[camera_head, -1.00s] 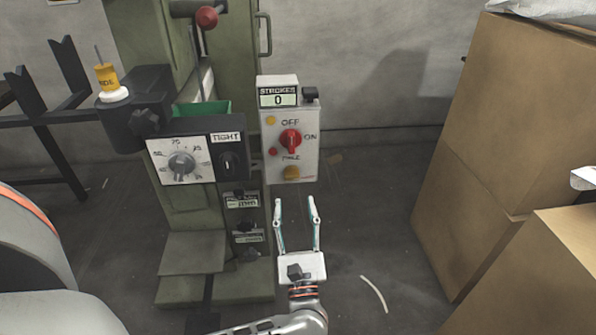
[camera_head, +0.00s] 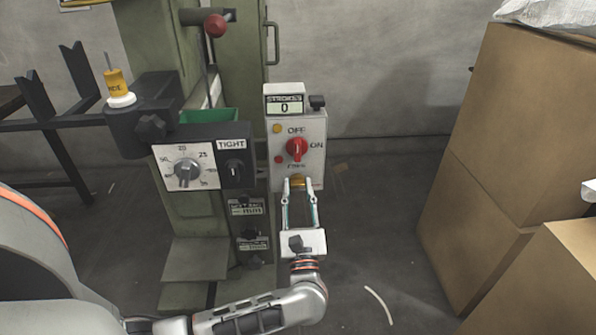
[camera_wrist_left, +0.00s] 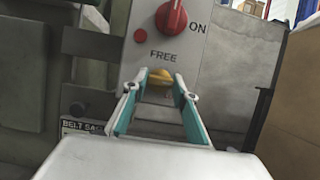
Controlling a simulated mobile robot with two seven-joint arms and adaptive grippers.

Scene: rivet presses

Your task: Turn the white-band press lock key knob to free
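The press control box (camera_head: 313,130) is pale grey with a "STROKES 0" display on top. Its red knob (camera_head: 296,149) sits among the labels OFF, ON and FREE; it also shows in the left wrist view (camera_wrist_left: 171,18), with a pale mark at its top. Below FREE is a yellow knob (camera_wrist_left: 160,77), partly hidden in the head view. My left gripper (camera_head: 299,183) is open, its fingertips on either side of the yellow knob, below the red knob. I cannot tell whether they touch it. My right gripper is not in view.
Left of the control box is a dark panel with a numbered dial (camera_head: 186,171) and a TIGHT knob (camera_head: 235,172). A red ball lever (camera_head: 215,25) and a yellow-and-white cylinder (camera_head: 118,88) stand higher.

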